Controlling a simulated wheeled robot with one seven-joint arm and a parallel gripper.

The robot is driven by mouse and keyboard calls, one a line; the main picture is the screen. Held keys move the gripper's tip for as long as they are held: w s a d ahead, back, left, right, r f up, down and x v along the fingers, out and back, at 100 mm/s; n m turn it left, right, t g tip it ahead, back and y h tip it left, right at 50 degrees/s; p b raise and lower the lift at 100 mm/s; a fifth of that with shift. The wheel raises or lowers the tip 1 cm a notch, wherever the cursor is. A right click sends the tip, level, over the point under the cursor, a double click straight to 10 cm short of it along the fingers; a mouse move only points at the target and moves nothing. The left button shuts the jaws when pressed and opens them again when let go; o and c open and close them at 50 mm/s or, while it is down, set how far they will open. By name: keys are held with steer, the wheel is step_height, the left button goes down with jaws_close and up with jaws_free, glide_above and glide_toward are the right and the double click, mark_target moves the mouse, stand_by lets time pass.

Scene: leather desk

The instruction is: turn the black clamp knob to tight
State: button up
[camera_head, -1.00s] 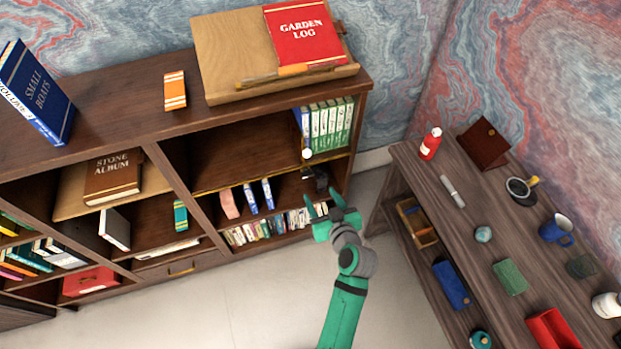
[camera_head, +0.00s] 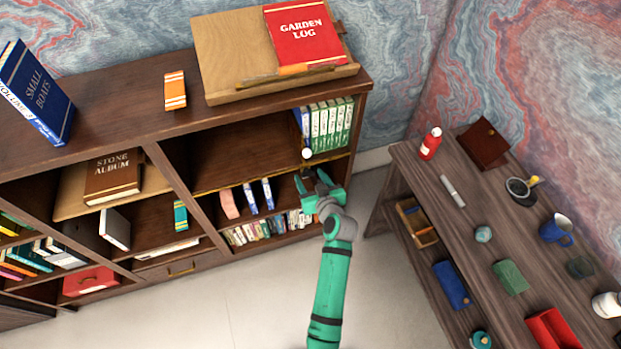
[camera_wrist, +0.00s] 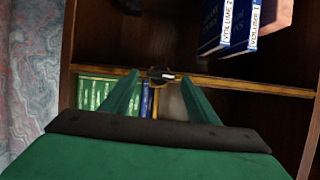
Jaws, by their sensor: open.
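The black clamp knob (camera_wrist: 156,75) has a pale mark and sits on the yellowish front rail of a bookcase shelf. In the wrist view it appears between the tips of my gripper's two green fingers, with gaps on both sides. In the head view, a small pale round part (camera_head: 306,153) shows at about that place on the rail, below the blue and green books; the black knob itself is hard to make out there. My gripper (camera_head: 315,182) is open and empty, just below and in front of that rail. I cannot tell its exact distance from the knob.
Green books (camera_head: 328,125) stand above the rail. Blue volumes (camera_wrist: 232,25) and small books (camera_head: 270,226) stand on the shelf below. The bookcase's right side panel is close to my gripper. A side table (camera_head: 470,225) with several objects stands right; floor between is clear.

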steer(key=c, duration=1.1)
steer(key=shift+o, duration=0.2)
steer(key=m+y, duration=0.1)
steer(key=m, duration=0.1)
steer(key=shift+w+d+m+y, duration=0.15)
steer(key=shift+d+m+y, duration=0.15)
steer(key=shift+y, duration=0.1)
steer(key=m, duration=0.1)
steer(key=m+y, duration=0.2)
steer(key=shift+d+f, duration=0.25)
steer(key=shift+d, duration=0.05)
steer(key=m+y, duration=0.1)
steer(key=m, duration=0.1)
steer(key=m+y, duration=0.1)
steer(key=m, duration=0.1)
steer(key=shift+w+d+f, duration=0.1)
steer(key=shift+d+f, duration=0.1)
steer(key=shift+f, duration=0.15)
steer(key=shift+f+m+t+y, duration=0.2)
steer(key=shift+m+t+y, duration=0.25)
steer(key=shift+m, duration=0.75)
